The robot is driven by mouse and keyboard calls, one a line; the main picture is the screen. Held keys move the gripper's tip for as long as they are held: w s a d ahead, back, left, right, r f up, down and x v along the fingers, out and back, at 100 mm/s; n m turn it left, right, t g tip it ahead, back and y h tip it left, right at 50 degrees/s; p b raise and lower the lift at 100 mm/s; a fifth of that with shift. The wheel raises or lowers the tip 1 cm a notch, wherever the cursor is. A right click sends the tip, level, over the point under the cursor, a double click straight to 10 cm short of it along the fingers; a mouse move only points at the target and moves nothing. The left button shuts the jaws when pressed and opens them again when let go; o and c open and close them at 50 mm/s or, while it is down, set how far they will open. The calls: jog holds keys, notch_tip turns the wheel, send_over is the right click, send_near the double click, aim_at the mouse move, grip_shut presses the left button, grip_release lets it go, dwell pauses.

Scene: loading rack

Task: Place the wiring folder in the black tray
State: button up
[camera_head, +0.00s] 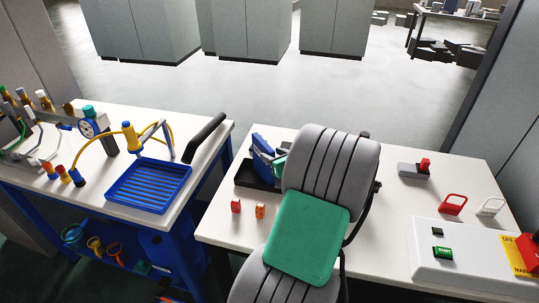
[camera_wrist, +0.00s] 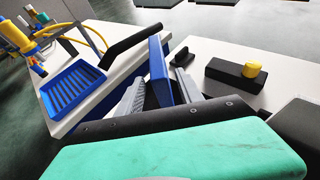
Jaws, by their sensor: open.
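A blue upright panel, apparently the wiring folder (camera_wrist: 158,72), stands between the two grey fingers of my gripper (camera_wrist: 160,95) in the wrist view. The fingers are open, one on each side of it; contact is unclear. In the head view the blue folder (camera_head: 261,146) shows at the left side of my grey and green arm, which hides most of the gripper. A flat black piece (camera_head: 250,176), possibly the black tray, lies on the right table under the folder; the arm covers much of it.
On the left table are a blue ribbed tray (camera_head: 150,186), a gauge (camera_head: 88,128) and a black handle (camera_head: 205,137). On the right table are two small red-orange blocks, a red-topped switch (camera_head: 415,170), padlocks and a control panel (camera_head: 465,262). A yellow-topped black block (camera_wrist: 232,76) shows in the wrist view.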

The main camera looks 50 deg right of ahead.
jog(key=v, duration=0.8)
jog(key=w+a+n+g+y, duration=0.2)
jog(key=w+a+n, duration=0.2)
jog(key=a+n, duration=0.55)
jog(key=w+a+n+g+y, duration=0.2)
jog(key=w+a+n+y, duration=0.15)
jog(key=a+n, duration=0.6)
jog(key=s+a+r+n+g, duration=0.1)
jog(key=s+a+n, duration=0.3)
jog(key=a+n, duration=0.5)
jog(key=s+a+r+n+g+h, duration=0.1)
jog(key=s+a+n+g, duration=0.2)
jog(key=a+n, duration=0.7)
jog(key=shift+s+a+n+g+b, duration=0.25)
jog(key=shift+s+n+b, duration=0.2)
jog(key=shift+n, duration=0.35)
